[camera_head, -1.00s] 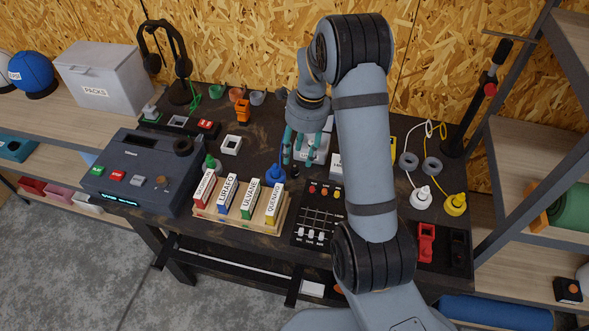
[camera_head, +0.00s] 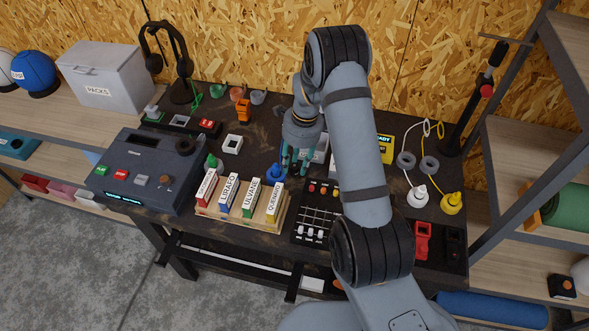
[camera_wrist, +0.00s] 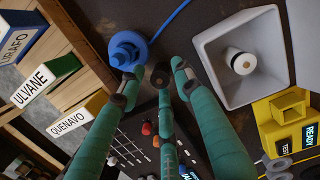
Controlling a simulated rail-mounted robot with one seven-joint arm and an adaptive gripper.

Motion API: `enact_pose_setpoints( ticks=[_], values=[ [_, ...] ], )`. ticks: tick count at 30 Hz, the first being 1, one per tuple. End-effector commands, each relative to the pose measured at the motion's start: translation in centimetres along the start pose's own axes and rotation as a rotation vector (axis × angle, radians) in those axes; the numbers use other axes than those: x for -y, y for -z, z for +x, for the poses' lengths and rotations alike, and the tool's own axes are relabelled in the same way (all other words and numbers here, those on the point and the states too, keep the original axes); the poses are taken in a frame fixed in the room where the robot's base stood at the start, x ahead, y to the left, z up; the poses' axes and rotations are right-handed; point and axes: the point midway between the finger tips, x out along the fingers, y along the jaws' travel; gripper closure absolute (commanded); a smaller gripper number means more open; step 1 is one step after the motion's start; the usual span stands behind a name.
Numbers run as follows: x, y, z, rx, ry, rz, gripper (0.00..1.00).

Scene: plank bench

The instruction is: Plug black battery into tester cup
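The yellow tester (camera_head: 386,149) with its READY screen stands right of my arm on the dark bench. In the wrist view the tester (camera_wrist: 310,135) is at the right, and its square, hollow yellow cup (camera_wrist: 289,105) looks empty. I cannot make out a black battery for certain.
A blue item with a cord (camera_wrist: 128,48) stands close left of the fingers. A wooden rack of labelled blocks (camera_head: 240,215) and a button panel (camera_head: 318,212) lie in front. White (camera_head: 417,197) and yellow (camera_head: 452,203) corded items stand at the right.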

Motion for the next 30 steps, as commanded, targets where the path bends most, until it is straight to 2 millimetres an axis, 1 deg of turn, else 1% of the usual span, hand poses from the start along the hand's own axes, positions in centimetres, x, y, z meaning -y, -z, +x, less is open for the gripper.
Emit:
enact_pose_setpoints(
  ticks=[2,16,26,30],
  values=[
    [0.00,0.00,-0.01,0.000,0.000,0.000,0.72],
    [-0.01,0.01,-0.03,0.000,0.000,0.000,1.00],
    [0.01,0.00,-0.06,0.000,0.000,0.000,1.00],
    [0.07,-0.06,-0.46,0.000,0.002,-0.001,1.00]
  ],
)
